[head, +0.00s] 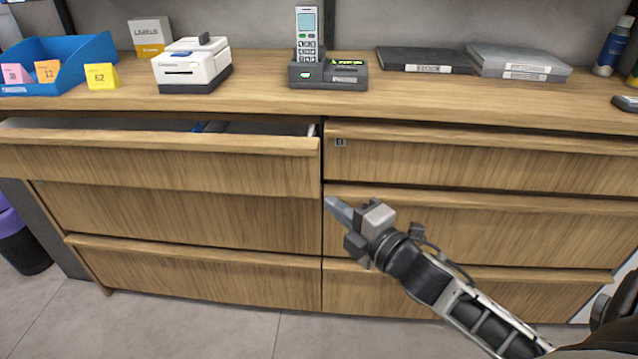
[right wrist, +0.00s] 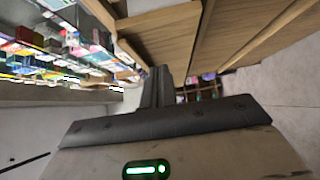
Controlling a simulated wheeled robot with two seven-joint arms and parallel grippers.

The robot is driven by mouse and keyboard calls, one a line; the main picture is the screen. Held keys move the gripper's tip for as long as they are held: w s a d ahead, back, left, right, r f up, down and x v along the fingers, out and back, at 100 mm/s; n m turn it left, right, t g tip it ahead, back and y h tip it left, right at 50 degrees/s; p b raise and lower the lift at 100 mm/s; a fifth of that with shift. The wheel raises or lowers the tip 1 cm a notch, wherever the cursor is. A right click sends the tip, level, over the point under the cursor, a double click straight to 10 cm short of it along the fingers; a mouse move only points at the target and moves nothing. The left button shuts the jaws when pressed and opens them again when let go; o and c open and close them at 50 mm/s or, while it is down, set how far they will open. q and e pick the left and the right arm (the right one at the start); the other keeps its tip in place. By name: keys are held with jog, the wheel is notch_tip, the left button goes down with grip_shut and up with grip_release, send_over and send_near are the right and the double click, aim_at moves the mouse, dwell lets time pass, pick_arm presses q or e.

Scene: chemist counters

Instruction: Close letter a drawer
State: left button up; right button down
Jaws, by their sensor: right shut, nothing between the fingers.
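The top left drawer (head: 160,163) of the wooden counter stands pulled out in the head view, its inside partly showing with something blue and dark in it. No letter shows on its front. The top right drawer (head: 480,165) is closed and has a small tag at its upper left corner that looks like a "B". My right gripper (head: 333,205) is shut and empty in front of the right drawer column, just right of and below the open drawer's right end. In the right wrist view its fingers (right wrist: 157,88) are together. My left gripper is not in view.
The counter top (head: 270,100) holds a blue bin (head: 75,60), a white printer (head: 192,65), a cordless phone (head: 306,35) on its base, and dark binders (head: 423,60). The lower drawers (head: 190,275) look closed. The floor (head: 180,325) in front is clear. A purple and black bin (head: 20,240) stands at the left.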

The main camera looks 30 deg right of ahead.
send_near(306, 170)
jog(key=w+a, duration=0.2)
jog(key=a, duration=0.1)
jog(key=w, duration=0.1)
jog(key=w+d, duration=0.1)
jog(key=w, duration=0.1)
jog(key=shift+d+b, duration=0.25)
jog(key=shift+b, duration=0.1)
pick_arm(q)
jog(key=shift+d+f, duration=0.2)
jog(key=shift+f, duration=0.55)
pick_arm(e)
jog(key=shift+w+d, duration=0.25)
jog(key=shift+w, duration=0.1)
